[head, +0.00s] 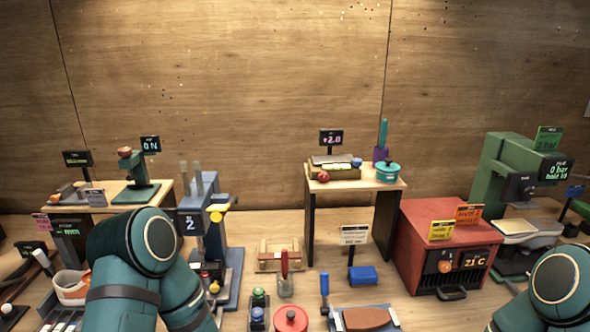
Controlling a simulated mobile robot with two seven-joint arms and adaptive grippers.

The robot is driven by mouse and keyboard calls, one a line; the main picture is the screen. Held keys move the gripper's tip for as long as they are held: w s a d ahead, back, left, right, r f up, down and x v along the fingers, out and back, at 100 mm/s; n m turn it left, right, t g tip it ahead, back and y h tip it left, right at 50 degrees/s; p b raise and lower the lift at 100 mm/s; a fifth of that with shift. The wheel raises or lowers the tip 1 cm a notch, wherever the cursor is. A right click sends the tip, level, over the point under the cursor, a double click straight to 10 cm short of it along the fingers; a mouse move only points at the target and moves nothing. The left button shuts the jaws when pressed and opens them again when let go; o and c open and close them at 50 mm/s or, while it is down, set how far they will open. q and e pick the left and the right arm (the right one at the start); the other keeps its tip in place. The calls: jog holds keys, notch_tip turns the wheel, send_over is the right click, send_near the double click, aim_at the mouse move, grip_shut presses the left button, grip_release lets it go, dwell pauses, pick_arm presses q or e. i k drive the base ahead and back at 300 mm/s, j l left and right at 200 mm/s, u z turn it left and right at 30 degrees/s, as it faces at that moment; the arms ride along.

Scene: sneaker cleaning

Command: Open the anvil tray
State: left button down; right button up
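No label in the head view reads anvil tray, so I cannot tell for certain which part it is. A green press (508,160) with a "0 bar" display (556,170) stands at the right. A pale flat plate (522,229) sits low at its front, and I cannot tell whether it is a tray or how far out it is. Neither gripper shows. Only teal links of my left arm at the lower left and of my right arm at the lower right are visible, and both run out of the bottom edge.
A red oven-like box (449,243) reading 21 C stands left of the press. A small table (391,183) holds a teal pot (387,172). A blue machine (215,225) stands left of centre. Tools, a blue box (362,276) and a wooden crate (279,257) crowd the front.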

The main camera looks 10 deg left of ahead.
aim_at(222, 296)
jog(key=u, duration=1.05)
